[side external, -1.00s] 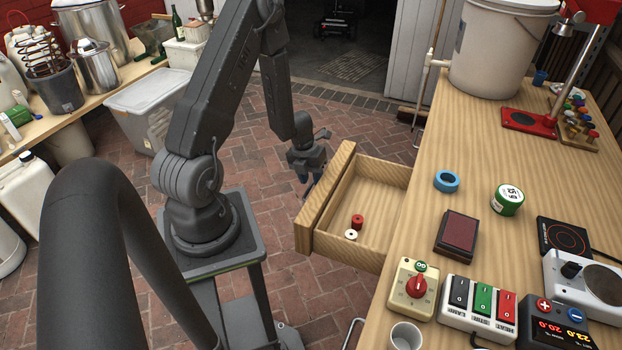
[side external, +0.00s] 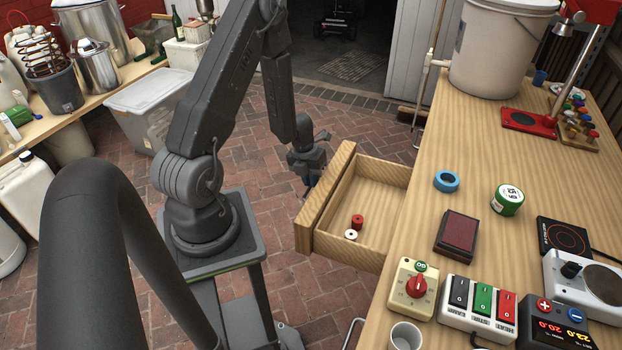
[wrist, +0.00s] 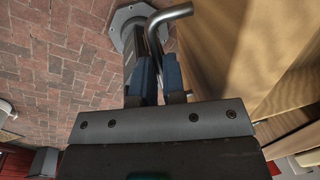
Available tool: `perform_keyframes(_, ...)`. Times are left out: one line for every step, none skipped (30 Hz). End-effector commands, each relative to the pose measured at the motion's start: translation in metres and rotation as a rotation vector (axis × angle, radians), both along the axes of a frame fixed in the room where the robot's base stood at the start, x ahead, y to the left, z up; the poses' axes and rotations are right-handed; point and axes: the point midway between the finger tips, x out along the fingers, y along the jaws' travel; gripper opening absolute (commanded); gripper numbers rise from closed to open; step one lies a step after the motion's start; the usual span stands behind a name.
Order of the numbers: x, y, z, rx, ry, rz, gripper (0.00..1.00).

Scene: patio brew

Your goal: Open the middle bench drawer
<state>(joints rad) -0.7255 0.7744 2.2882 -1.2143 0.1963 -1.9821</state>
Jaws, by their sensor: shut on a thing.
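The middle bench drawer (side external: 370,188) is pulled out from the light wooden bench in the side view. A red spool-like piece (side external: 357,221) and a white one (side external: 351,235) lie inside it. My gripper (side external: 307,184) is at the outer face of the drawer front (side external: 325,198), low beside it. In the wrist view, my gripper's blue fingers (wrist: 156,72) are shut around a bent metal handle (wrist: 171,13). The wooden drawer front (wrist: 225,40) is just to their right. The handle is mostly hidden in the side view.
On the bench top (side external: 425,215) are a blue ring (side external: 446,181), a green-and-white tin (side external: 507,200), a dark red block (side external: 457,231) and switch boxes (side external: 478,307). Another handle (side external: 352,332) sticks out nearer the camera. Brick floor (side external: 285,235) is clear around the drawer.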

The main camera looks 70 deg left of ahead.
Motion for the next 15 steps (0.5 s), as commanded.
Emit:
perform_keyframes(0.0,0.0,0.0,0.0,0.0,0.0,0.0)
perform_keyframes(0.0,0.0,0.0,0.0,0.0,0.0,0.0)
perform_keyframes(0.0,0.0,0.0,0.0,0.0,0.0,0.0)
perform_keyframes(0.0,0.0,0.0,0.0,0.0,0.0,0.0)
perform_keyframes(0.0,0.0,0.0,0.0,0.0,0.0,0.0)
perform_keyframes(0.0,0.0,0.0,0.0,0.0,0.0,0.0)
perform_keyframes(0.0,0.0,0.0,0.0,0.0,0.0,0.0)
perform_keyframes(0.0,0.0,0.0,0.0,0.0,0.0,0.0)
perform_keyframes(-0.001,0.002,0.0,0.001,-0.001,0.001,0.0)
perform_keyframes(-0.003,0.004,0.0,0.0,0.0,0.003,0.0)
perform_keyframes(-0.006,0.007,0.0,0.0,0.0,0.004,0.0)
perform_keyframes(-0.01,0.012,0.0,0.001,-0.001,0.005,0.0)
perform_keyframes(-0.013,0.015,0.0,0.001,-0.001,0.006,0.0)
perform_keyframes(-0.017,0.019,0.0,0.001,-0.001,0.006,0.0)
perform_keyframes(-0.021,0.023,0.0,0.001,-0.001,0.006,0.0)
